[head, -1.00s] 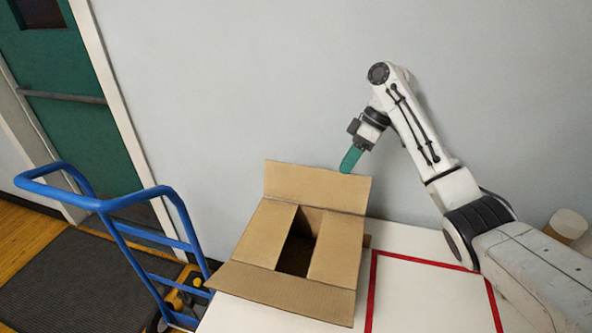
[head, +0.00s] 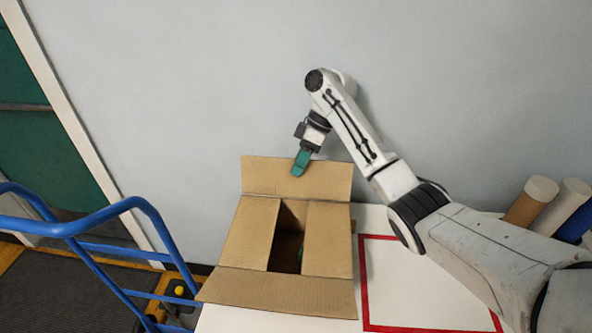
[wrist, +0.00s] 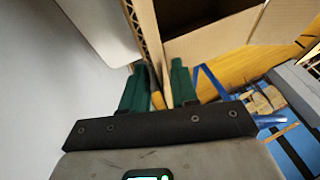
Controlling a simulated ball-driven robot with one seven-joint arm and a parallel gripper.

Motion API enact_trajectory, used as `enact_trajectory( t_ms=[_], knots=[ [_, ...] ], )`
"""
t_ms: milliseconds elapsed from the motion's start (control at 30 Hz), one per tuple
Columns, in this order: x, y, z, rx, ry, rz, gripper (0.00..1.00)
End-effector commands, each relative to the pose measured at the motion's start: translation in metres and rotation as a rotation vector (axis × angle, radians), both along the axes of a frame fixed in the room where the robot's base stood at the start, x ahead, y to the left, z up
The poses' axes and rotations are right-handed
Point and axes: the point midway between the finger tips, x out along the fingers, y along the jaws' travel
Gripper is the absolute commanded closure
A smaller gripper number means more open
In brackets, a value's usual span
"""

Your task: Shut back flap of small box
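The small cardboard box (head: 245,240) stands on the white table with its top open. Its back flap (head: 325,182) stands up, leaning slightly back towards the wall. The side flaps and the front flap (head: 280,290) are spread outward. My gripper (head: 298,170) has green fingers and is at the upper edge of the back flap, near its middle, overlapping it in the head view. In the wrist view the two fingers of my gripper (wrist: 158,66) are apart, with a corrugated cardboard edge (wrist: 136,30) running down between them. I cannot tell whether either finger touches the flap.
A blue-railed cart (head: 110,215) stands left of the table. A red taped outline (head: 362,285) marks the table right of the box. Several rolls (head: 530,200) stand at the right. The wall is close behind the flap. Something green shows inside the box.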

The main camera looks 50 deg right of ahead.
Motion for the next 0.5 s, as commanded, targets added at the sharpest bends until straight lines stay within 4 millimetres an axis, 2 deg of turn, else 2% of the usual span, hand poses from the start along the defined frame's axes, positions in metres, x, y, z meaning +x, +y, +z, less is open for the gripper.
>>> enact_trajectory(
  t_ms=[200,500],
  knots=[
    [0.003,0.009,-0.018,0.000,0.000,-0.001,0.71],
    [0.003,0.011,-0.021,0.000,0.000,0.000,0.71]
  ],
)
